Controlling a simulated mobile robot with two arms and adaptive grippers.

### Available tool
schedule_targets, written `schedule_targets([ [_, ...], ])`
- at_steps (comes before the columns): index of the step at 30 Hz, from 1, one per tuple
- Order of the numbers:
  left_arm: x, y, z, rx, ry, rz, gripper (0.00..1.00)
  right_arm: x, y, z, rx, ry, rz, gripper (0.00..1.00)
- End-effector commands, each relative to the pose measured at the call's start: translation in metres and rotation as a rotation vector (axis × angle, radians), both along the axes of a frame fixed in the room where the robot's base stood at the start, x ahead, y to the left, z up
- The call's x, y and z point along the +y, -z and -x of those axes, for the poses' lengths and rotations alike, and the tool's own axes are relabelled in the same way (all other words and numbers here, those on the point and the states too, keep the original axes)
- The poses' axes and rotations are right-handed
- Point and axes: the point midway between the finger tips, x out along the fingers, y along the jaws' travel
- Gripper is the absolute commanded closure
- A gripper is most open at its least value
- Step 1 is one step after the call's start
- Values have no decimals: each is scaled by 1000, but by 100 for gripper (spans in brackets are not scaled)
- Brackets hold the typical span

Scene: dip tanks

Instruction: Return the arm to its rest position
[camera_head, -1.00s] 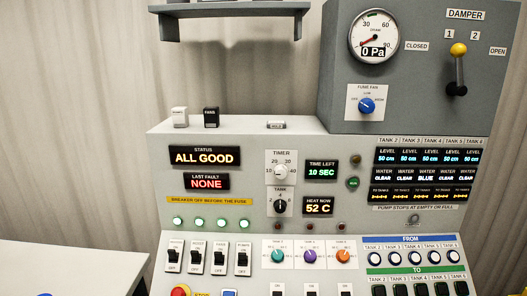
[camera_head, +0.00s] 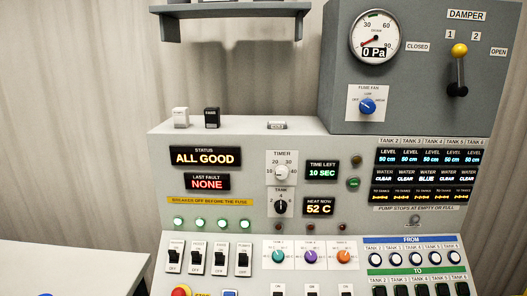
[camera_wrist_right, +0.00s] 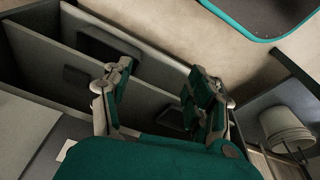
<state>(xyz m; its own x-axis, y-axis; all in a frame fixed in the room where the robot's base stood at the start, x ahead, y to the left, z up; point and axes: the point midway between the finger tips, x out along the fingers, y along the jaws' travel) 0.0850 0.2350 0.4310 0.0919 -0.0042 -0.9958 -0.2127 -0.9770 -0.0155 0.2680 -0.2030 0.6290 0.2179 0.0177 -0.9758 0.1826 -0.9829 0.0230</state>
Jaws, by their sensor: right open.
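My right gripper (camera_wrist_right: 158,78) shows in the right wrist view with its two fingers spread apart and nothing between them. Beyond the fingers are grey panels or shelf-like boards (camera_wrist_right: 85,75), and the fingers look clear of them, though the exact gap is hard to judge. Neither gripper nor arm shows in the head view. The control console (camera_head: 240,139) there is unobstructed. Its status display (camera_head: 206,158) reads ALL GOOD and its last-fault display (camera_head: 207,184) reads NONE.
In the right wrist view, a pale bucket (camera_wrist_right: 287,125) stands at the right and a teal-rimmed tray-like thing (camera_wrist_right: 265,15) lies at top right. In the head view, a grey shelf (camera_head: 235,9) hangs above the console, a damper box (camera_head: 420,100) stands right, and a pale worktop (camera_head: 70,268) is lower left.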

Motion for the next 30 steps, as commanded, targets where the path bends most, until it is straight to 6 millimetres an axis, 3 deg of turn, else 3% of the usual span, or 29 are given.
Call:
schedule_targets([
  [1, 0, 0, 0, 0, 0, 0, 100, -2, 31, 13, 25, -2, 3, 41],
  [6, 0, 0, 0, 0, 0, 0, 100, -10, 114, 63, 67, -11, 9, 41],
  [9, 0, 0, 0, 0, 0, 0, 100, -16, 151, 99, 90, -17, 12, 41],
  [12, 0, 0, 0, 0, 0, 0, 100, -22, 175, 133, 107, -21, 15, 41],
  [18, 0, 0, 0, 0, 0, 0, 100, -31, 196, 175, 124, -28, 19, 41],
  [30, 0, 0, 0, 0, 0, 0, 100, -32, 198, 182, 126, -29, 19, 41],
])
